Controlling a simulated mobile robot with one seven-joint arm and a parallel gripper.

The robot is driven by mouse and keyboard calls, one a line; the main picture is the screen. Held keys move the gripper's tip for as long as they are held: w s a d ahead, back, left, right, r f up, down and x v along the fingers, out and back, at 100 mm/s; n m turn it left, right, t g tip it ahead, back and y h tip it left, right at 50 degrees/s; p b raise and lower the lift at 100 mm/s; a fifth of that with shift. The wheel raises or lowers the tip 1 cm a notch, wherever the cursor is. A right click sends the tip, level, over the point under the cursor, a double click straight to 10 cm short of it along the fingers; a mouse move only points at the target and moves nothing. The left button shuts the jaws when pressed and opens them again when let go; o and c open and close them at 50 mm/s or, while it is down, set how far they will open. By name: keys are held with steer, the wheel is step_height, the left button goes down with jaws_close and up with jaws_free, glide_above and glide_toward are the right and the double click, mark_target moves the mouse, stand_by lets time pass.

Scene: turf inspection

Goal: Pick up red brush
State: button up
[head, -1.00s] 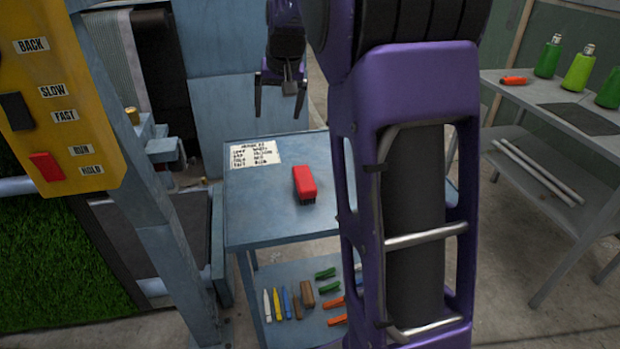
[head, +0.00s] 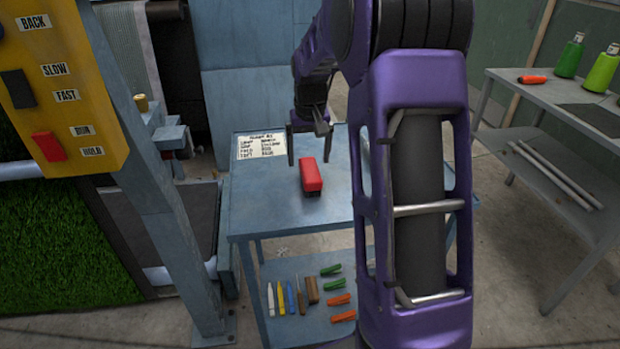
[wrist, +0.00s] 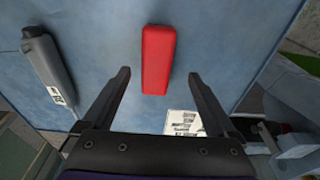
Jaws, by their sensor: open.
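The red brush (head: 311,176) lies on the top of the blue-grey table (head: 262,205), with dark bristles showing at its near end in the head view. In the wrist view the red brush (wrist: 158,60) lies ahead of the fingers, roughly centred between their lines, its lower end near the fingertip level. My gripper (head: 325,160) is open and empty, its fingers on either side of the brush's far end in the head view. In the wrist view my gripper (wrist: 158,74) has its fingers wide apart. I cannot tell its exact height above the table.
A printed card (head: 262,146) lies at the table's back left. A grey handled tool (wrist: 48,65) lies on the table in the wrist view. The lower shelf (head: 290,268) holds several small tools. A yellow control panel (head: 62,95) stands left; a bench (head: 540,90) with green bottles stands right.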

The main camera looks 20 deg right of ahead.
mark_target(310, 168)
steer(key=shift+w+d+f+b, duration=0.1)
steer(key=shift+w+f, duration=0.1)
steer(key=shift+f, duration=0.7)
steer(key=shift+w+d+f+b, duration=0.15)
steer(key=shift+w+f, duration=0.05)
steer(key=shift+f, duration=0.7)
steer(key=shift+w+d+f+b, duration=0.1)
steer(key=shift+w+f, duration=0.1)
steer(key=shift+f, duration=0.7)
steer(key=shift+r, duration=0.1)
steer(key=c, duration=1.4)
